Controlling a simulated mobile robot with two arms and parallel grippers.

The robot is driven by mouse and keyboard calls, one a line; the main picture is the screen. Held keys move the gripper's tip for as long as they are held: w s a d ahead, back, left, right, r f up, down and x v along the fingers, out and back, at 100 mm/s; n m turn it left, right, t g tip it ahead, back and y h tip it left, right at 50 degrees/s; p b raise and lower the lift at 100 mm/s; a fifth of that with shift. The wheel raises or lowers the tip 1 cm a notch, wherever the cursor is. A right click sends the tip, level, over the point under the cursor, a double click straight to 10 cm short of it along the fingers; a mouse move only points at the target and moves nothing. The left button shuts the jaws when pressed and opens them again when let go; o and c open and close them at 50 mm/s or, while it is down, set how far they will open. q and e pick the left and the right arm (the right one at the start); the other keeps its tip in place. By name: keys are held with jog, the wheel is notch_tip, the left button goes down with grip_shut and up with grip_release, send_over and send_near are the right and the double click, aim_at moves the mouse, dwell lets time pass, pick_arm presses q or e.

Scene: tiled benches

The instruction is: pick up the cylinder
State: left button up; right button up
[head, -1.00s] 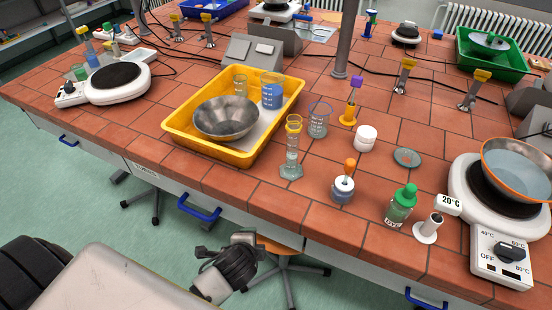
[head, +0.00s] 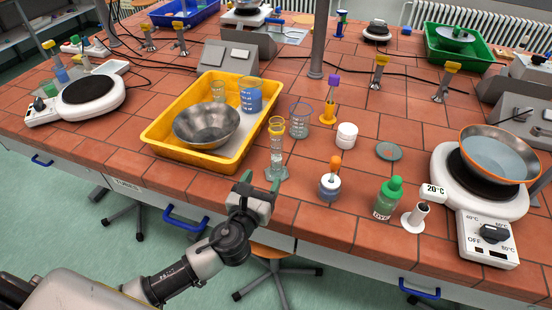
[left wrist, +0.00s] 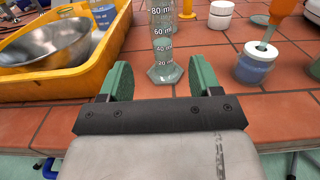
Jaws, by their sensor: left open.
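The cylinder (head: 277,150) is a clear graduated cylinder with a yellow top ring and a hexagonal glass foot. It stands upright on the tiled bench, right of the yellow tray. In the left wrist view the cylinder (left wrist: 164,45) shows its scale marks and foot, with its top cut off. My left gripper (head: 259,185) is at the bench's front edge, just short of the cylinder and apart from it. In the left wrist view its two green fingers (left wrist: 161,80) are spread, with the cylinder beyond and between them. My right gripper is not in view.
The yellow tray (head: 157,141) with a metal bowl (head: 207,124) and beakers stands left of the cylinder. A glass beaker (head: 300,122) stands close behind it. An orange-topped bottle (head: 330,186), a green dropper bottle (head: 386,200) and a hotplate (head: 487,239) are to the right.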

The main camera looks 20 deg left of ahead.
aim_at(274, 127)
pick_arm(q)
jog(key=w, duration=0.5)
jog(key=shift+d+p, duration=0.2)
jog(key=shift+p, duration=0.1)
jog(key=w, duration=0.2)
jog(key=w+p, duration=0.1)
jog(key=w, duration=0.1)
jog(key=shift+w+d+r, duration=0.1)
jog(key=shift+w+r, duration=0.1)
jog(key=shift+w, duration=0.5)
jog(key=shift+s, duration=0.1)
jog(key=shift+c, duration=0.4)
jog(key=c, duration=1)
notch_tip(274, 127, up, 10)
jog(key=shift+p, duration=1.1)
